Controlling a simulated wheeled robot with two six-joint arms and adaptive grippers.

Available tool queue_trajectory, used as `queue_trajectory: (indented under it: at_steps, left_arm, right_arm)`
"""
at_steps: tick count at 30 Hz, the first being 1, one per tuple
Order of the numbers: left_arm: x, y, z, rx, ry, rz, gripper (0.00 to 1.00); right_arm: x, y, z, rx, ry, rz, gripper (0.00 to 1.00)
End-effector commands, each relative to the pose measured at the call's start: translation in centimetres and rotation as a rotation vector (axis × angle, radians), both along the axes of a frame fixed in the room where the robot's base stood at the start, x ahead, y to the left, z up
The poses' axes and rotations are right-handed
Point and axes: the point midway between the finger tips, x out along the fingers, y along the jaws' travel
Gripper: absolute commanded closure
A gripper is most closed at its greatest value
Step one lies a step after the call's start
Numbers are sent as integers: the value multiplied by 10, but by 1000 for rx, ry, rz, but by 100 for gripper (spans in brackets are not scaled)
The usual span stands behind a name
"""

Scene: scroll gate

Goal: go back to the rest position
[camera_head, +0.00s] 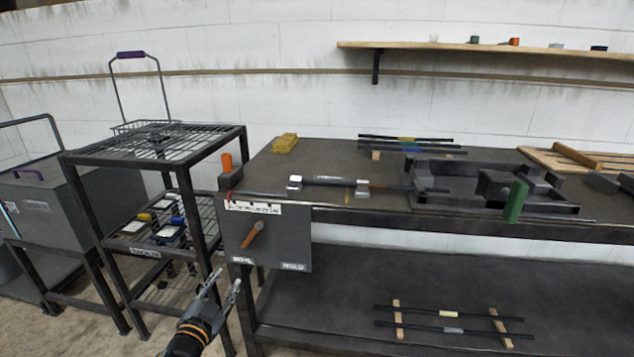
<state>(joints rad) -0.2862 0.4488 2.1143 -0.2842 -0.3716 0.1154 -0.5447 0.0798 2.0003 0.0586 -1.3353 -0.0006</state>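My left gripper (223,290) shows at the lower left of the head view, in front of the workbench's left leg. Its two fingers are spread apart with nothing between them. It is below and left of a grey panel (290,238) on the bench front, apart from it. The panel carries an orange-brown lever (252,235) that is tilted, and labels along its lower edge. My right gripper is not in view.
A black wire-shelf rack (150,150) stands left of the dark workbench (280,170). A metal box (45,205) stands farther left. The bench holds rods, a black fixture with a green block (516,202), and an orange cylinder (226,162). Two rods lie on the lower shelf (350,290).

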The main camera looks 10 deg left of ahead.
Motion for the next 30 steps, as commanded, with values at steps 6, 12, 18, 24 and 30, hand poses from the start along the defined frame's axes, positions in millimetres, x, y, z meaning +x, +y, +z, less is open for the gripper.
queue_trajectory:
  at_steps: [6,12,18,24,30]
  left_arm:
    - [-68,16,-154,-195,497,235,62]
    - [-161,-7,-252,-325,913,355,62]
    - [-245,-43,-300,-416,1238,403,62]
    - [-279,-47,-312,-435,1344,428,62]
    - [-306,-33,-328,-423,1336,451,62]
  right_arm:
    - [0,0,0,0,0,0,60]
    - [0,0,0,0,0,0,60]
    - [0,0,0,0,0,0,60]
    - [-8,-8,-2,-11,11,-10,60]
    - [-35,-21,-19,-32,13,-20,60]
